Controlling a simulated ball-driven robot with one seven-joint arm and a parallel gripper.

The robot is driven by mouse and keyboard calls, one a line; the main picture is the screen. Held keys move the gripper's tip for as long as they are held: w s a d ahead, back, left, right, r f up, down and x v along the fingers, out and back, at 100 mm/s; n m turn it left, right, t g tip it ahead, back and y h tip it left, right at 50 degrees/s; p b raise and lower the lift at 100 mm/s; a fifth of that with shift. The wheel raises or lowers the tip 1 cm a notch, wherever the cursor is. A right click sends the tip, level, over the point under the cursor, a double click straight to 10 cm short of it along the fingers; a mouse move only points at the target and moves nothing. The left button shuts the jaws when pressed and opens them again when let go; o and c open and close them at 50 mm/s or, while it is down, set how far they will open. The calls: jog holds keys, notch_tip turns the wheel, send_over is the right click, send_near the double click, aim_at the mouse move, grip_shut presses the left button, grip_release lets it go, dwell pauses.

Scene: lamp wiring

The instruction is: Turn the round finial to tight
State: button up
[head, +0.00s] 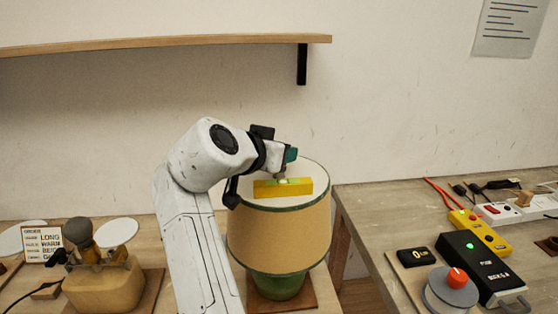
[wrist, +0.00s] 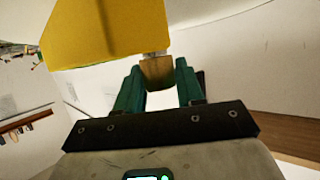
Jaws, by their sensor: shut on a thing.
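The lamp has a tan shade (head: 280,240) with dark green trim and a green base (head: 278,287). My gripper (head: 283,172) reaches in from the left over the shade's top. In the wrist view its teal fingers (wrist: 160,80) are shut on a small tan-brown piece, seemingly the round finial (wrist: 158,72); its round form is not clear from this side. A grey metal bit shows at the finial's far end. In the head view the finial is mostly hidden by the gripper. Whether its thread is seated cannot be seen.
A yellow spirit level (head: 267,190) lies across the shade's top, close beside the fingers; its yellow body (wrist: 105,35) fills the wrist view's upper left. A wooden shelf (head: 170,42) is on the wall above. A black tester box (head: 478,262) and a red knob (head: 457,278) stand right.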

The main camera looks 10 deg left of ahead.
jog(key=shift+f+m+g+h+b, duration=0.1)
jog(key=shift+m+g+h+b, duration=0.35)
jog(key=shift+m+h, duration=0.35)
jog(key=o, duration=1)
jog(key=shift+c, duration=0.2)
jog(key=shift+s+a, duration=0.1)
jog(key=b+v, duration=0.1)
jog(key=v, duration=0.9)
jog(key=shift+s+a+r+b, duration=0.15)
jog(key=shift+a+r+b, duration=0.1)
jog(key=shift+b, duration=0.15)
jog(key=shift+a+f, duration=0.1)
